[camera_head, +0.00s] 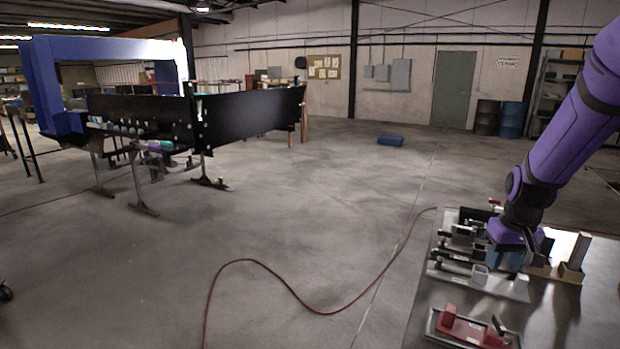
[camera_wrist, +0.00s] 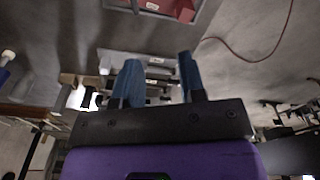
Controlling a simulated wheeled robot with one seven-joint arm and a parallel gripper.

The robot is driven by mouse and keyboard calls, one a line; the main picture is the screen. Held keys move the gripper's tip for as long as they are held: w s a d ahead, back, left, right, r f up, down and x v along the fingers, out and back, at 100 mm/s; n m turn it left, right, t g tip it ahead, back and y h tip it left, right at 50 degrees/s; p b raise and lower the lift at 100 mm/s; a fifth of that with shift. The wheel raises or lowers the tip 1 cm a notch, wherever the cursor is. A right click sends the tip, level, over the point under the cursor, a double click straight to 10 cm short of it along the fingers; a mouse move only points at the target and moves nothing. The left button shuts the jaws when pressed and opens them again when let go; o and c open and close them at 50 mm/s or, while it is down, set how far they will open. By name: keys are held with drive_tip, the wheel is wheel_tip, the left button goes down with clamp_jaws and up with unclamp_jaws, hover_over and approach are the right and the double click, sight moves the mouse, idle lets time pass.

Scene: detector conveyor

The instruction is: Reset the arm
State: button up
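My purple arm reaches down at the right of the head view. My gripper (camera_head: 508,259) is low over a workbench (camera_head: 415,318), among fixtures. In the wrist view my gripper (camera_wrist: 160,75) shows two blue fingers standing apart with a gap between them. Nothing is seen held in the gap. Grey metal fixtures (camera_wrist: 150,62) show beyond the fingers. Whether the fingertips touch any fixture cannot be told.
A red fixture (camera_head: 470,328) sits at the bench's front. Grey fixtures (camera_head: 478,278) and a tan bracket (camera_head: 568,262) surround my gripper. A black-sided conveyor (camera_head: 250,110) with a blue frame (camera_head: 42,85) stands left. A red cable (camera_head: 290,292) crosses the open floor.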

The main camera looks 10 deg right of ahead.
drive_tip(key=s+a+r+n+t, duration=0.1)
drive_tip(key=s+a+r, duration=0.2)
drive_tip(key=a+r, duration=0.25)
drive_tip(key=s+a+r+t, duration=0.1)
drive_tip(key=s+a+r, duration=0.3)
drive_tip(key=r, duration=0.3)
drive_tip(key=s+a+r+t, duration=0.1)
drive_tip(key=s+a+r, duration=0.2)
drive_tip(key=s, duration=0.3)
drive_tip(key=s+a+r+n+t, duration=0.1)
drive_tip(key=s+a+r, duration=0.3)
drive_tip(key=s, duration=0.2)
drive_tip(key=shift+s+a, duration=0.35)
drive_tip(key=shift+s, duration=0.05)
drive_tip(key=shift+w, duration=0.1)
